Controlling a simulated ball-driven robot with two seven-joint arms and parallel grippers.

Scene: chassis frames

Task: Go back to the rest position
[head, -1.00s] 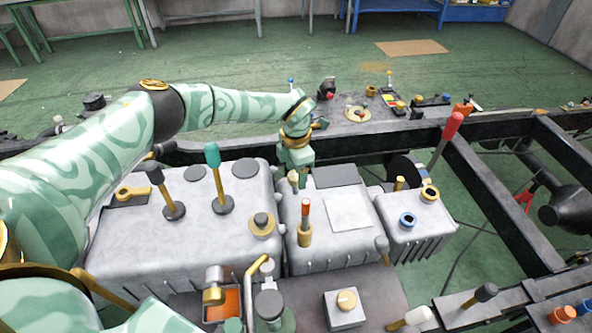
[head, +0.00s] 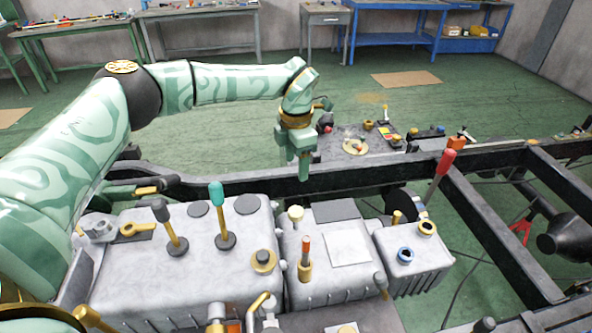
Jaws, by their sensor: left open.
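My left arm comes in from the left, and my left gripper (head: 303,172) hangs pointing down near the far chassis rail, above the back edge of the grey metal boxes. It is open, and I see nothing held in it. Just below it a cream-topped knob (head: 296,214) stands on the middle box, apart from the gripper. My right gripper is not in view.
A large grey box (head: 120,270) carries a black-topped lever (head: 161,211) and a teal-topped lever (head: 216,194). A red-handled lever (head: 446,162) rises by the black frame rail (head: 490,195). Small parts lie beyond the far rail.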

